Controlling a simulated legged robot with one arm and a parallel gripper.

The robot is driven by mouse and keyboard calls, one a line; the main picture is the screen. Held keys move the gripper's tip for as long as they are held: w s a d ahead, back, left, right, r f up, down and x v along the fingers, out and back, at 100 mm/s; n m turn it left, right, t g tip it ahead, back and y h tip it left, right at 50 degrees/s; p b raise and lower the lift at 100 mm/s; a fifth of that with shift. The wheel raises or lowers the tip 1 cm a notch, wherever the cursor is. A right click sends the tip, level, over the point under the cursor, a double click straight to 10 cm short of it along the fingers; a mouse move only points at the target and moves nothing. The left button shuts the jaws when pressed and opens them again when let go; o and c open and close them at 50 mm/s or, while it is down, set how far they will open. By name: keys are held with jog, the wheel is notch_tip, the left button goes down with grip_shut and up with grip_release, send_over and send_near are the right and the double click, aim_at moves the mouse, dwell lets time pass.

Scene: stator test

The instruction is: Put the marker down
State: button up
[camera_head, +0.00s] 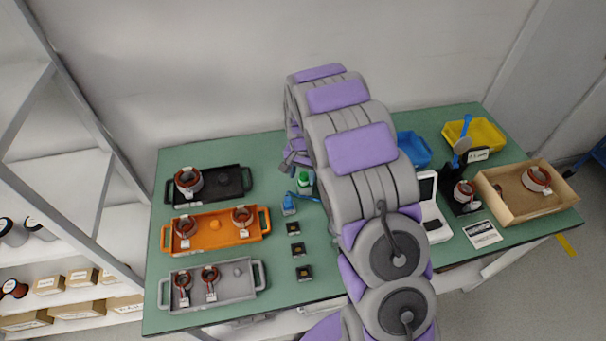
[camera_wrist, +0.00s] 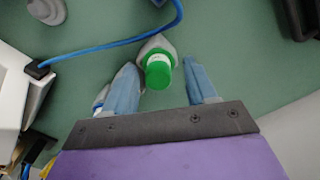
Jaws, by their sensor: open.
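A green-capped cylinder with a white end, which looks like the marker (camera_wrist: 158,72), is between my gripper's fingers in the wrist view. It points toward the camera, with a grey part behind it. My gripper (camera_wrist: 157,80) is open, with a visible gap between the marker and each finger. In the head view my arm covers much of the table's middle, and only a grey part of my gripper (camera_head: 290,162) shows at its left. A green-topped white item (camera_head: 303,179) stands beside it; I cannot tell whether this is the marker.
Black (camera_head: 232,181), orange (camera_head: 190,237) and grey (camera_head: 236,286) trays are on the green table's left, most with copper-wound stators. A blue cable (camera_wrist: 115,42) crosses near the fingers. A wooden box (camera_head: 520,205) and yellow bin (camera_head: 488,132) are at right.

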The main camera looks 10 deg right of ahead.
notch_tip(320, 180, up, 10)
jog(key=r+p, duration=0.1)
jog(key=p, duration=0.1)
jog(key=s+d+r+n, duration=0.1)
jog(key=s+r, duration=0.4)
jog(key=s, duration=0.4)
jog(key=s+d+r+n, duration=0.1)
jog(key=s+r+n, duration=0.1)
jog(key=s+r, duration=0.5)
jog(key=s+a+n+g, duration=0.1)
jog(key=s+n, duration=0.2)
jog(key=s, duration=2.2)
jog(key=shift+a+f+n+g, duration=0.2)
jog(key=shift+n+g, duration=0.2)
